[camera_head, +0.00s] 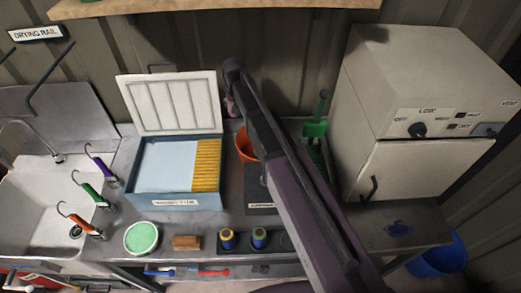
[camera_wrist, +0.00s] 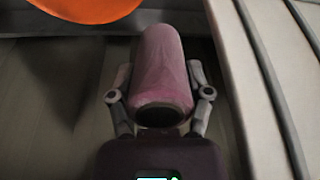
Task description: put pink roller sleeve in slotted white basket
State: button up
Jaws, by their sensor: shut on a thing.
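The pink roller sleeve (camera_wrist: 160,70) is between the fingers of my gripper (camera_wrist: 160,100) in the wrist view. The fingers are shut on its sides, and its dark open end faces the camera. In the head view a small part of the sleeve (camera_head: 229,107) shows beside the end of my arm, above the bench and right of the raised white lid. My arm hides much of the gripper there. I cannot make out a slotted white basket in either view.
A blue box (camera_head: 178,199) with a raised white panelled lid (camera_head: 168,103) stands on the bench. An orange container (camera_head: 243,145) is partly behind my arm. Hooked rollers hang by the sink (camera_head: 40,200). A beige cabinet (camera_head: 420,110) stands right; a shelf (camera_head: 210,7) is above.

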jog(key=s+d+f+m+g+b, duration=0.1)
jog(key=s+d+f+b, duration=0.1)
jog(key=d, duration=0.3)
jog(key=s+d+f+m+g+b, duration=0.1)
jog(key=s+d+f+m+b, duration=0.1)
jog(key=d+f+b, duration=0.1)
jog(key=d+f, duration=0.1)
jog(key=d, duration=0.1)
jog(key=shift+s+d+g+h, duration=0.3)
jog(key=shift+s+h, duration=0.05)
jog(key=shift+h, duration=0.05)
notch_tip(320, 180, down, 6)
jog(key=b, duration=0.6)
jog(key=shift+b, duration=0.3)
jog(key=shift+f, duration=0.2)
jog(key=shift+f+b, duration=1.8)
jog(key=shift+b, duration=0.1)
jog(key=shift+f, duration=0.15)
jog(key=o, duration=1.1)
